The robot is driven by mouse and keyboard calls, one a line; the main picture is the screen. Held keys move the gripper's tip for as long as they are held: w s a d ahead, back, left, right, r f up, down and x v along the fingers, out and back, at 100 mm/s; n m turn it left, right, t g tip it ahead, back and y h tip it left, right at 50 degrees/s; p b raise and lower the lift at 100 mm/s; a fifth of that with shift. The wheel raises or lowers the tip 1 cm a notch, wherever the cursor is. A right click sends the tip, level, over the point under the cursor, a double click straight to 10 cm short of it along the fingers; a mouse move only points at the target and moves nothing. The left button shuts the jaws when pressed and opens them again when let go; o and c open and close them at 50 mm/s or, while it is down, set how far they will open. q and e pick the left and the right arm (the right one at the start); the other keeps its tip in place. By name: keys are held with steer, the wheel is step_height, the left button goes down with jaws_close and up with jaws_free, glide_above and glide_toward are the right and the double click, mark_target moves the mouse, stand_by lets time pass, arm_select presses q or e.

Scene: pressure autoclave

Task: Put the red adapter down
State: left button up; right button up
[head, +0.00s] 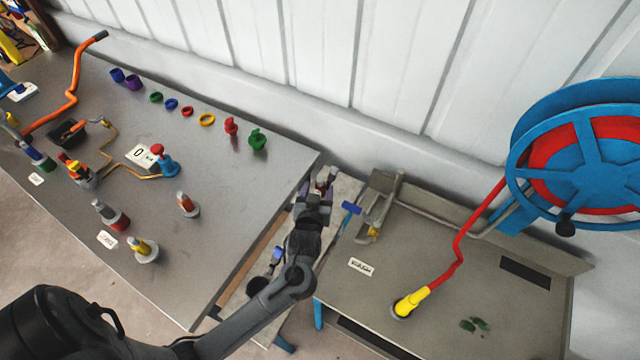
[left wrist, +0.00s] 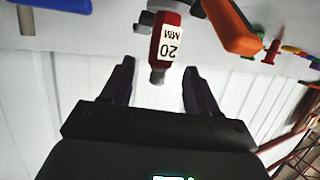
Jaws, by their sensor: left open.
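The red adapter (left wrist: 170,45), with a white "20 MM" label and a grey metal end, shows in the left wrist view. Its metal end lies between the fingertips of my left gripper (left wrist: 160,70), with clear gaps on both sides. The left gripper is open and does not clasp it. In the head view, my left gripper (head: 322,184) is over the narrow bench between the two tables, with a small bit of red at its fingertips. The gripper hides most of what is there. My right gripper is not in view.
A grey table (head: 255,190) with several coloured fittings and rings stands at left. At right, a metal wash table (head: 400,260) holds a yellow nozzle (head: 410,303) on a red hose, below a blue reel (head: 575,150). A blue-handled valve (head: 351,208) is close right of the gripper.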

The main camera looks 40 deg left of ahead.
arm_select(q)
steer(key=s+d+m+g+h, duration=0.4)
steer(key=s+d, duration=0.1)
steer(key=s, duration=0.7)
steer(key=s+d+m+g+h, duration=0.3)
steer(key=s+d+m+g, duration=0.1)
steer(key=s, duration=0.8)
steer(key=shift+s+d+f+g+h+p, duration=0.3)
steer(key=shift+s+d+f+g+h, duration=0.15)
steer(key=shift+d, duration=0.55)
steer(key=shift+w+r, duration=0.1)
steer(key=shift+r, duration=0.15)
step_height(320, 180, up, 23)
steer(key=p, duration=2.3)
